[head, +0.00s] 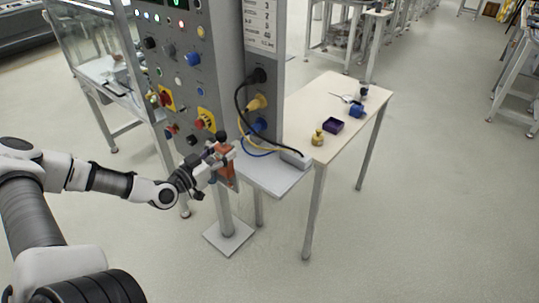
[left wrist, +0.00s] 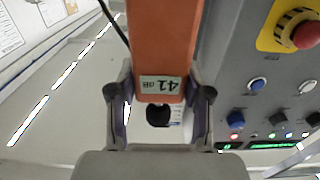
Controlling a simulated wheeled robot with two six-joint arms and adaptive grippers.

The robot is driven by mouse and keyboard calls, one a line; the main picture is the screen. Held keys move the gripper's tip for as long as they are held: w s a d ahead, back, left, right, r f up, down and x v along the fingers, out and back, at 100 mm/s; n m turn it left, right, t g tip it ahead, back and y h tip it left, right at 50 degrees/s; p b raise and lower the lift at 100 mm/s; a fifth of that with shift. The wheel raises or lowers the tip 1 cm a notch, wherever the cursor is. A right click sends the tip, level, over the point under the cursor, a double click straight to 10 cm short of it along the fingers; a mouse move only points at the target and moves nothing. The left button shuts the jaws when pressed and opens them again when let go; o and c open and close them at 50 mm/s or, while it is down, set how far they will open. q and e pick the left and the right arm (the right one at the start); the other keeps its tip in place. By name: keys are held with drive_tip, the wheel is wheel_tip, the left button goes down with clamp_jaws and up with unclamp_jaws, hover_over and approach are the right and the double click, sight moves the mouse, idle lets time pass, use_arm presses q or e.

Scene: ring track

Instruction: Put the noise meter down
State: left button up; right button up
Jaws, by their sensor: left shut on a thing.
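The noise meter (head: 226,173) is an orange handheld device in the head view, beside the lower right of the grey control panel. In the left wrist view the noise meter (left wrist: 162,40) runs up out of the picture, and its small display reads 41 dB upside down. My left gripper (head: 218,158) is shut on it; in the wrist view the fingers of the left gripper (left wrist: 160,100) sit on both sides of its display end. The meter is held near the front left edge of a small grey shelf (head: 268,180). My right gripper is not in view.
The control panel (head: 190,75) with knobs, buttons and plugged cables stands close to the gripper. A grey box (head: 295,159) lies at the shelf's right end.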

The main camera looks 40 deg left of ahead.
use_arm(q)
drive_tip(key=shift+d+f+b, duration=0.1)
drive_tip(key=shift+f+b, duration=0.05)
drive_tip(key=shift+b, duration=0.2)
drive_tip(key=b, duration=0.2)
drive_tip(key=w+d+f+b, duration=0.1)
drive_tip(key=b, duration=0.1)
drive_tip(key=shift+w+d+f+b, duration=0.1)
drive_tip(key=shift+d+f+b, duration=0.05)
drive_tip(key=shift+d+b, duration=0.2)
drive_tip(key=w+d+f+b, duration=0.1)
drive_tip(key=w+d, duration=0.1)
drive_tip(key=w, duration=0.1)
drive_tip(key=w+d+f+b, duration=0.1)
drive_tip(key=w+d, duration=0.2)
drive_tip(key=w, duration=0.1)
drive_tip(key=w+d+f+b, duration=0.1)
drive_tip(key=w+d, duration=0.2)
drive_tip(key=shift+w+d+f, duration=0.2)
drive_tip(key=shift+f, duration=0.1)
drive_tip(key=shift+d+b, duration=0.1)
drive_tip(key=shift+b, duration=0.25)
